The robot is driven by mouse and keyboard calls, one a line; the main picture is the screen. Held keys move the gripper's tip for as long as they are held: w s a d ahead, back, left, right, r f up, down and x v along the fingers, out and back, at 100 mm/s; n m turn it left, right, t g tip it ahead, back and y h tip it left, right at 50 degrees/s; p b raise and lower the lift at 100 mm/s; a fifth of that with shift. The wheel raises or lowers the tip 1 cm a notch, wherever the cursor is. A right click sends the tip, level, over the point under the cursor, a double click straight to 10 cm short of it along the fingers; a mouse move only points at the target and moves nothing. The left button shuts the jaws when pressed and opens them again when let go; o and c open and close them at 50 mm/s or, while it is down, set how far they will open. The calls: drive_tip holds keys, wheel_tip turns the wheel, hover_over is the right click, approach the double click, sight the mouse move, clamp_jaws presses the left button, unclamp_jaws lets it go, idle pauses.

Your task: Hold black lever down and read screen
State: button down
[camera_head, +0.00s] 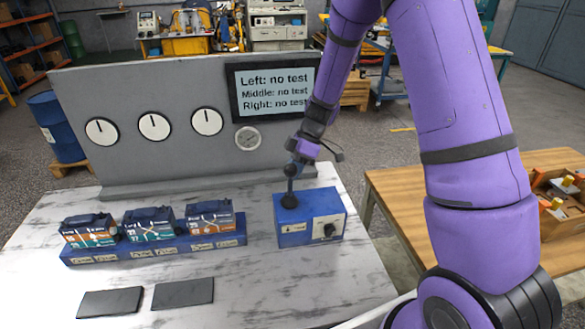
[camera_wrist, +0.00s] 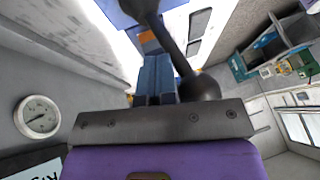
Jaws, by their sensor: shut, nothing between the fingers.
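The black lever (camera_head: 291,171) with a ball knob stands roughly upright on a blue box (camera_head: 295,236). In the wrist view the lever (camera_wrist: 172,42) slants beside my fingers, its ball toward the palm. My gripper (camera_head: 297,160) is at the lever's top; in the wrist view my gripper (camera_wrist: 155,75) has its fingers together with nothing between them. I cannot tell whether they touch the lever. The screen (camera_head: 275,90) on the grey panel reads "Left: no test", "Middle: no test", "Right: no test"; my arm is close to its right edge.
Three dial gauges (camera_head: 154,126) and a small pressure gauge (camera_head: 248,138) are on the grey panel (camera_head: 190,165). Three boxy units (camera_head: 150,224) sit on a blue rack (camera_head: 155,250). Two dark plates (camera_head: 183,293) lie in front. A wooden table (camera_head: 410,190) stands right. The marble tabletop (camera_head: 300,290) is clear in front.

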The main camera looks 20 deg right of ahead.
sight(290, 180)
drive_tip(key=shift+s+a+t, duration=0.15)
drive_tip(key=shift+s+t, duration=0.65)
drive_tip(key=shift+s, duration=0.2)
drive_tip(key=shift+s+a+f, duration=0.1)
drive_tip(key=shift+s, duration=0.35)
drive_tip(key=shift+s+a+f, duration=0.1)
drive_tip(key=shift+s, duration=0.3)
drive_tip(key=shift+s+a+f, duration=0.15)
drive_tip(key=shift+s, duration=0.05)
idle(1.3)
drive_tip(key=shift+w, duration=0.1)
